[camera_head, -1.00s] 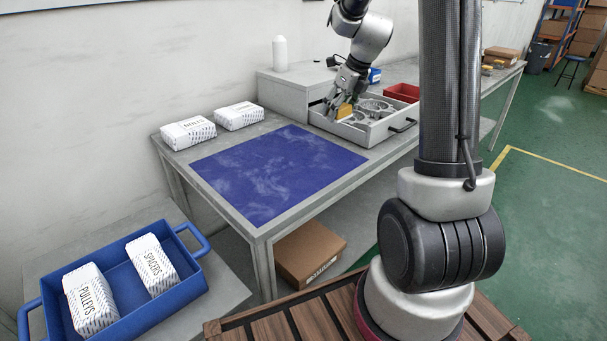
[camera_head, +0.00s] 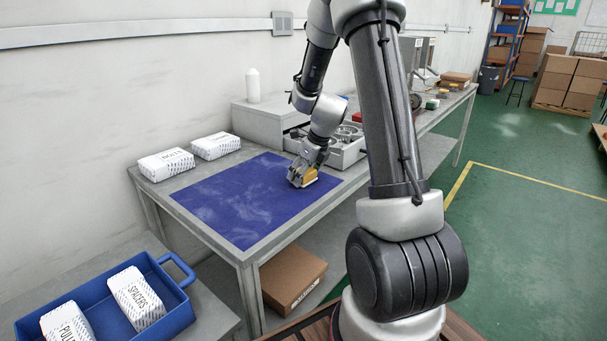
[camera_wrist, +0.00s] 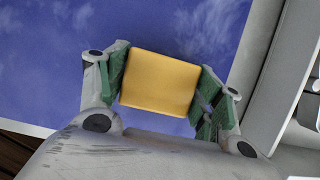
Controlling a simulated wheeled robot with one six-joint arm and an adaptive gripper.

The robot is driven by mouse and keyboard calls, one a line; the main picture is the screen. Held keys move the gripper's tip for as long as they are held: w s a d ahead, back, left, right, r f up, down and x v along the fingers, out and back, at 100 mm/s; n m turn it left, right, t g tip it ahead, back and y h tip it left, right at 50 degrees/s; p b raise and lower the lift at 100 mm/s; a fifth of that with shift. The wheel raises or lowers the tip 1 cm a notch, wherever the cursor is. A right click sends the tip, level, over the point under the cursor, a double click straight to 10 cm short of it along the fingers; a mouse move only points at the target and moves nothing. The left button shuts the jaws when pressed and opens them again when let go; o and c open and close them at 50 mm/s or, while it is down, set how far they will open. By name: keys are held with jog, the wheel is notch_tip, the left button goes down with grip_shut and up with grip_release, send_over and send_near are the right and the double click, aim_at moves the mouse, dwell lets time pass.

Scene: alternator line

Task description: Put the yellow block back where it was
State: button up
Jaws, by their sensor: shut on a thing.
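The yellow block (camera_head: 311,174) is between the fingers of my gripper (camera_head: 303,176), over the right end of the blue mat (camera_head: 235,205). In the wrist view the yellow block (camera_wrist: 160,82) sits between the two green-padded fingers of my gripper (camera_wrist: 163,88), with the blue mat (camera_wrist: 60,80) below it. The gripper is shut on the block. I cannot tell whether the block touches the mat. The open grey drawer (camera_head: 350,155) with round metal parts is just behind and to the right of the gripper.
White packages (camera_head: 166,164) lie left of the mat. A blue tray (camera_head: 165,318) with two white packages stands at the front left. A white bottle (camera_head: 253,86) stands on the grey drawer cabinet (camera_head: 262,122). Most of the mat is bare.

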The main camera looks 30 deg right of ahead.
jog(key=shift+f, duration=0.2)
jog(key=o, duration=1)
jog(key=s+a+r+n, duration=0.1)
jog(key=s+r+n, duration=0.35)
jog(key=r, duration=0.45)
jog(key=s+a+r+n, duration=0.2)
jog(key=s+r+n, duration=0.2)
jog(key=s+r, duration=0.3)
jog(key=s+a+r+n, duration=0.2)
jog(key=s+n, duration=0.7)
jog(key=n, duration=0.2)
jog(key=s+a+r+n+h, duration=0.1)
jog(key=s+a+r+n, duration=0.1)
jog(key=s+n, duration=0.8)
jog(key=shift+s+r+n+h, duration=0.25)
jog(key=shift+r+n, duration=0.25)
jog(key=shift+n, duration=0.75)
